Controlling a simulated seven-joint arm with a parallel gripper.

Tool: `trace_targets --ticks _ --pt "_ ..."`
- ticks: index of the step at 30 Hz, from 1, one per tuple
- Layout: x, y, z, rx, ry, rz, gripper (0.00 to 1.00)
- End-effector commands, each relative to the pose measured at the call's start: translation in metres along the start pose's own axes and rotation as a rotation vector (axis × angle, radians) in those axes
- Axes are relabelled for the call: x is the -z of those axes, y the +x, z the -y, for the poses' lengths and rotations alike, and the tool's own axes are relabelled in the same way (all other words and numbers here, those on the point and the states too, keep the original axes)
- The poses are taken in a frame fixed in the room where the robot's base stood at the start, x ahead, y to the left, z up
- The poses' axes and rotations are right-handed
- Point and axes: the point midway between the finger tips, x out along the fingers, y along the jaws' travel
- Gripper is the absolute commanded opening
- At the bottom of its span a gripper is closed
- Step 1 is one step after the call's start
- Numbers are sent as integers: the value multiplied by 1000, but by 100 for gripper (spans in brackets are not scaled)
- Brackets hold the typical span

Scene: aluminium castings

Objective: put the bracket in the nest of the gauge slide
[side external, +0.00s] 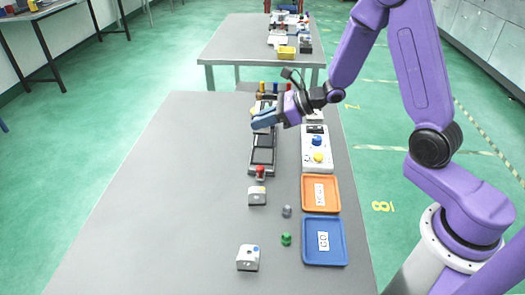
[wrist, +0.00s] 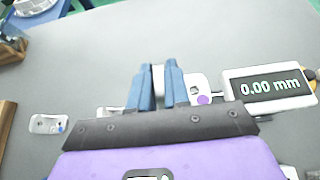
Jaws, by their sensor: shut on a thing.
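My gripper (side external: 258,122) is over the far part of the grey table in the side view. In the wrist view its two blue fingers (wrist: 158,90) are close together, shut on a pale metal bracket (wrist: 197,84). The bracket shows between the fingers and to the right of the right finger, with a hole and a purple dot. To its right a thin stem leads to the gauge display (wrist: 270,88), which reads 0.00 mm. In the side view a dark frame (side external: 262,155) with a red knob lies below my gripper. The fingers and gripper body hide the nest, so I cannot tell whether the bracket is seated.
A casting with a blue dot (side external: 248,258) and another casting (side external: 257,196) stand on the near table. An orange tray (side external: 334,207), a blue tray (side external: 342,260) and a white button box (side external: 326,165) line the right side. The table's left side is clear.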

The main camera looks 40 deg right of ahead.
Motion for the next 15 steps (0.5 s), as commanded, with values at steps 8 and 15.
trace_targets --ticks 8,15 --pt "29 16 0 -2 1 -2 0" --pt "42 22 -1 -2 1 -2 0"
